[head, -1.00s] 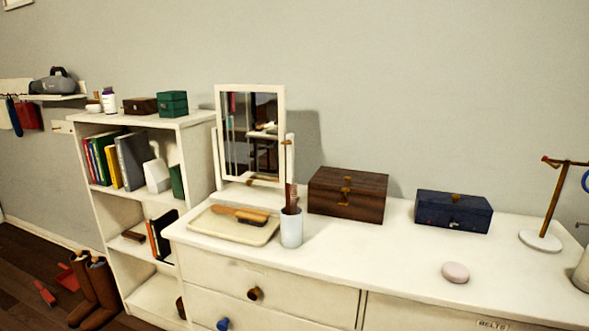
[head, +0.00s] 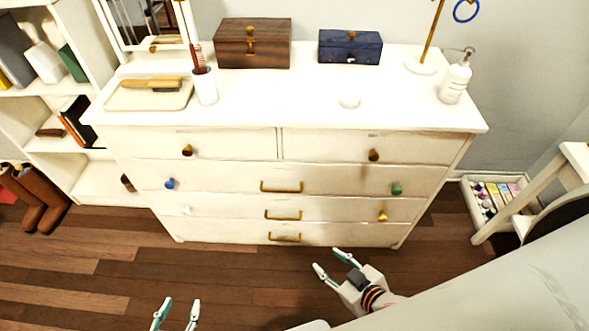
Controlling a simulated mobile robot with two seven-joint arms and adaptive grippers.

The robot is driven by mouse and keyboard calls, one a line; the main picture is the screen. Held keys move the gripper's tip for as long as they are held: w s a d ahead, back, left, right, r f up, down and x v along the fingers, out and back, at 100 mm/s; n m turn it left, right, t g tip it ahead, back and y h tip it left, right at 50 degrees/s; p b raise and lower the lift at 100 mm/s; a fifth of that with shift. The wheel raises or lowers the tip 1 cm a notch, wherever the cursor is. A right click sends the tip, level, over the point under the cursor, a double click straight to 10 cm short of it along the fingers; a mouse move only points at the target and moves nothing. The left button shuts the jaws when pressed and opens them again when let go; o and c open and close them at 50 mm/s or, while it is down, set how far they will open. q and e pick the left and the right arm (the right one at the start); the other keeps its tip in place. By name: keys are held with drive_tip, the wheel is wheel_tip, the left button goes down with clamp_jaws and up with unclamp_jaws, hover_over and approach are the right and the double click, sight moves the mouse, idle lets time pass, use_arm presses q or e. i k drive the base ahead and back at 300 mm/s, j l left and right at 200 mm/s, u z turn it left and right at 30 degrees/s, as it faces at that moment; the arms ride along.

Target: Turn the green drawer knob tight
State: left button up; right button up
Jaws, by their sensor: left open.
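The green knob (head: 397,189) is on the right side of the second-row drawer in the white dresser (head: 330,180). It is small, and I cannot tell whether it sits tight or loose. My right gripper (head: 328,259) is open and empty, in front of the dresser, lower and to the left of the green knob in the head view. My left gripper (head: 178,303) is open and empty at the bottom edge, far from the green knob. Nothing hides the knob.
A blue knob (head: 169,184), a yellow knob (head: 383,216) and brown knobs (head: 374,155) are also on the drawers. Brass handles (head: 281,187) stick out in the middle. A white stool or chair (head: 560,180) stands at the right. The floor before the dresser is clear.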

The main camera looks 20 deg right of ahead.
sight(396, 190)
drive_tip(key=z, duration=1.5)
